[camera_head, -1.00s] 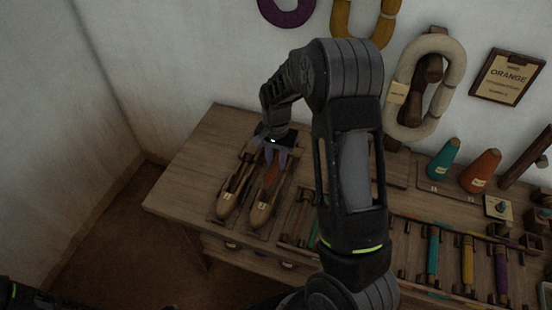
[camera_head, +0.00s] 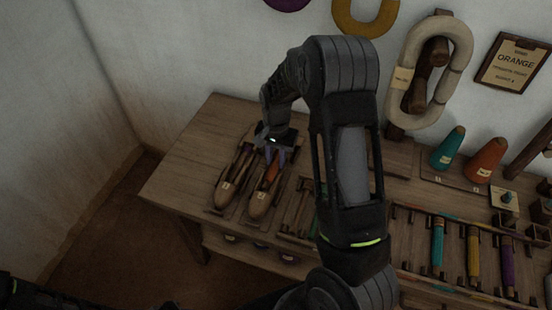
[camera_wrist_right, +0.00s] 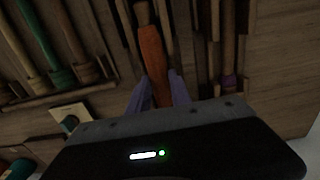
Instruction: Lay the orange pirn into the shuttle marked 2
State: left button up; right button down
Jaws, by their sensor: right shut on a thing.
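Two wooden boat-shaped shuttles lie side by side at the left of the table, a left one (camera_head: 225,190) and a right one (camera_head: 257,206). Their small labels are too blurred to read surely. The orange pirn (camera_head: 270,173) is lengthwise over or in the right shuttle's slot; whether it rests on the bottom I cannot tell. My right gripper (camera_head: 273,156) is above the far end of this shuttle, its purple-grey fingers shut on the pirn. In the right wrist view, the orange pirn (camera_wrist_right: 152,55) runs out between the fingers (camera_wrist_right: 155,92). My left gripper is out of view.
A rack with a teal pirn (camera_head: 437,243), a yellow one (camera_head: 473,258) and a purple one (camera_head: 507,267) is at the right. Teal (camera_head: 448,149) and orange (camera_head: 485,160) cones stand behind. An order board (camera_head: 512,64) reads ORANGE. Bare table lies left of the shuttles.

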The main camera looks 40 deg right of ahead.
aim_at(276, 161)
jog(key=c, duration=1.1)
grip_release()
jog(key=shift+r, duration=0.15)
notch_tip(276, 161, up, 8)
jog(key=p, duration=0.6)
jog(key=shift+f, duration=0.2)
